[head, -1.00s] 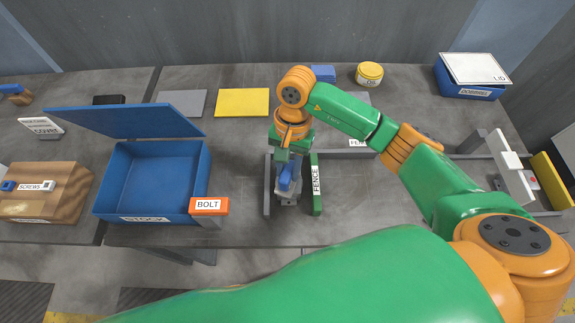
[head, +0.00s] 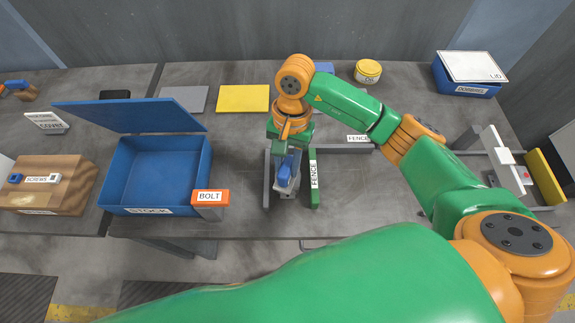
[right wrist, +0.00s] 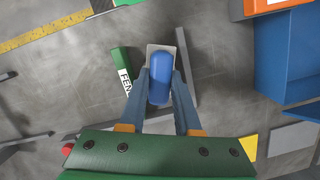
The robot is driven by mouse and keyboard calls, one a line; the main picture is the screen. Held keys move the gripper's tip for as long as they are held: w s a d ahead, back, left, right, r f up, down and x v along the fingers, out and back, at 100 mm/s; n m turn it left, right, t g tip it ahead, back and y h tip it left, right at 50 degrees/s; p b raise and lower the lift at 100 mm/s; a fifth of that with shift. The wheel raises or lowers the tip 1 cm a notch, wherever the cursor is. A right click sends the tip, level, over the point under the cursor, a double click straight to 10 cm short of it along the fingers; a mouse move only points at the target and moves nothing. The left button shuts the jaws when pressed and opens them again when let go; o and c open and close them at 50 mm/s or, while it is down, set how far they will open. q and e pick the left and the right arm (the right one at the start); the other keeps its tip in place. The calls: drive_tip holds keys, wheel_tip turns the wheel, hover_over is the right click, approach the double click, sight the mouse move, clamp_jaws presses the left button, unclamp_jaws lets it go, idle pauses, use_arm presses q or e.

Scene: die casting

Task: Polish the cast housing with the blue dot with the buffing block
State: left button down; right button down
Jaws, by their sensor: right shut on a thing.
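My right gripper (head: 286,156) points down at the middle of the bench and is shut on the blue buffing block (head: 285,168). The right wrist view shows the block (right wrist: 159,78) between both fingers (right wrist: 162,72). A light grey piece (head: 286,187) shows directly under the block, between the grey rail and the green fence; it also shows at the block's far end in the wrist view (right wrist: 164,47). I cannot tell whether this is the cast housing or part of the block. No blue dot on a housing is visible. My left gripper is out of view.
The green fence (head: 314,195) stands just right of the gripper, the grey rail (head: 267,180) just left. The open blue stock box (head: 150,211) and orange bolt bin (head: 210,197) are further left. Yellow (head: 243,98) and grey mats lie behind. The oil tin (head: 368,72) stands at the back.

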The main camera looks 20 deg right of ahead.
drive_tip(key=shift+p+v, duration=0.45)
drive_tip(key=shift+v, duration=0.5)
drive_tip(key=shift+s+r+p, duration=0.15)
drive_tip(key=shift+r+p, duration=0.65)
drive_tip(key=shift+r, duration=0.8)
